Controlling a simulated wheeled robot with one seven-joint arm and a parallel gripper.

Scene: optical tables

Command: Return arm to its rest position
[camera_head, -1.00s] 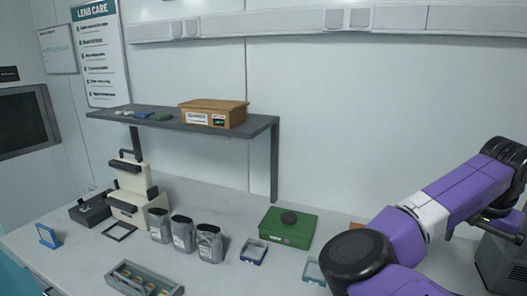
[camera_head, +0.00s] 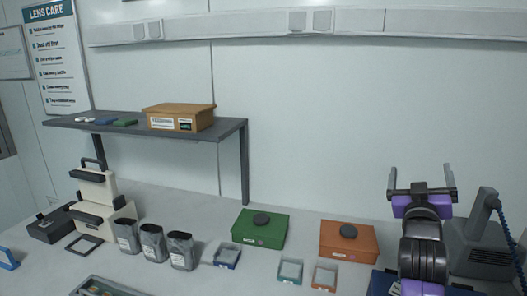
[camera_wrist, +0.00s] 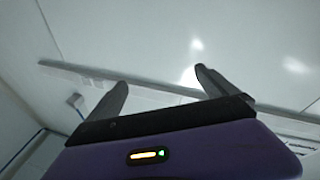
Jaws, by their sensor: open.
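My gripper (camera_head: 421,180) is at the right in the head view, raised above the table with its two fingers pointing up and spread wide apart. Nothing is between them. In the wrist view the two fingers (camera_wrist: 160,88) are also apart and empty, with the pale wall and a wall rail behind them. My purple and black arm rises at the lower right of the head view, its lower part cut off by the frame edge.
An orange box (camera_head: 348,243) stands just left of my arm, and a grey device (camera_head: 482,240) with a coiled cord just right. A green box (camera_head: 259,229), small trays (camera_head: 290,271) and several grey pouches (camera_head: 152,243) stand further left. A shelf (camera_head: 225,130) bears a cardboard box (camera_head: 179,117).

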